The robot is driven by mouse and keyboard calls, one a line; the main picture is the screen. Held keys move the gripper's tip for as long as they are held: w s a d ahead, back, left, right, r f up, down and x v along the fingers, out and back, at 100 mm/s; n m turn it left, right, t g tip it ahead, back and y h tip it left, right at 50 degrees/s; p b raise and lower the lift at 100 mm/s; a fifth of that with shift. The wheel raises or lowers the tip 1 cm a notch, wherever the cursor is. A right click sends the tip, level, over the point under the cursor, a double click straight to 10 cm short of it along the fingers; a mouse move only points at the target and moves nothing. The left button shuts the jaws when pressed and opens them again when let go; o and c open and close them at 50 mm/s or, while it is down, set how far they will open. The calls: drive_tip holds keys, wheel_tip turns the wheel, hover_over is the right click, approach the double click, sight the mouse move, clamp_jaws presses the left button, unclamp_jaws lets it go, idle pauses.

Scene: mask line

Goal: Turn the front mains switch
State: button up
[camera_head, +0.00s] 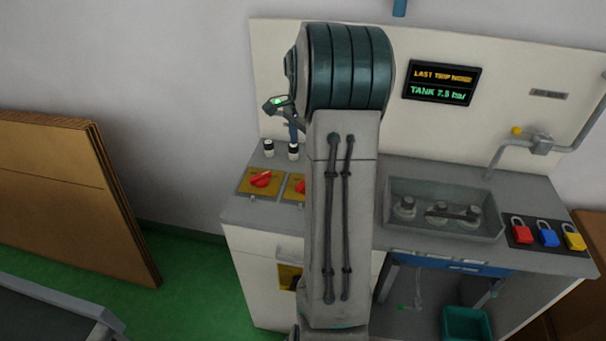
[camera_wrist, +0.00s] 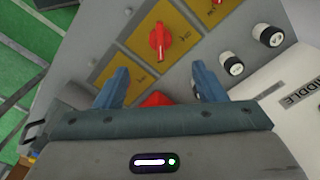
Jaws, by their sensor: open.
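Red rotary switches on yellow plates sit on the left of the grey bench top. In the head view one red switch (camera_head: 261,179) is clear, and a second (camera_head: 300,186) is partly hidden by my arm. In the wrist view one red switch (camera_wrist: 159,40) lies ahead of the fingers. Another red knob (camera_wrist: 157,99) shows between the fingers, its lower part hidden by my gripper's body. My gripper (camera_wrist: 160,70) is open, with blue fingers on either side of that knob; contact cannot be told. A yellow plate with a dark part (camera_head: 290,277) is on the cabinet front, partly hidden by my arm.
Two black-and-white posts (camera_head: 280,149) stand behind the switches. A sunken tray (camera_head: 440,226) and red, blue and yellow padlocks (camera_head: 548,234) are to the right. A display (camera_head: 442,82) hangs on the back panel. Brown boards (camera_head: 70,200) lean at the left.

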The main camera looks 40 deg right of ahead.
drive_tip(key=f, duration=0.4)
drive_tip(key=f+p, duration=0.1)
drive_tip(key=f, duration=0.4)
drive_tip(key=d+f, duration=0.1)
drive_tip(key=f, duration=0.4)
drive_tip(key=shift+f, duration=0.1)
drive_tip(key=shift+d, duration=0.1)
drive_tip(key=c, duration=1)
